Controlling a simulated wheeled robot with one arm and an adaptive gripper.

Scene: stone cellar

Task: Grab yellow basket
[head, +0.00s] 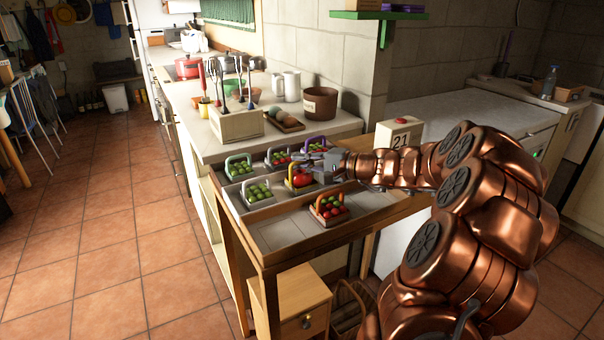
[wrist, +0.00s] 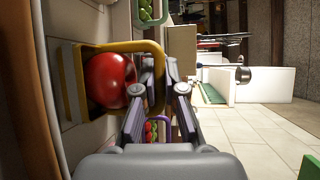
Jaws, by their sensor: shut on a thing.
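The yellow basket (head: 292,181) stands on the side table among other small baskets, with a round red fruit or vegetable in it. In the wrist view the yellow basket (wrist: 104,47) appears turned sideways, with its handle reaching between my fingers. My gripper (head: 326,163) comes in from the right at the basket's handle. In the wrist view my gripper (wrist: 160,82) has its two fingers on either side of the handle, shut on it. The basket appears to rest in its place on the table. The exact contact is partly hidden by the fingers.
The tray's front left is bare.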

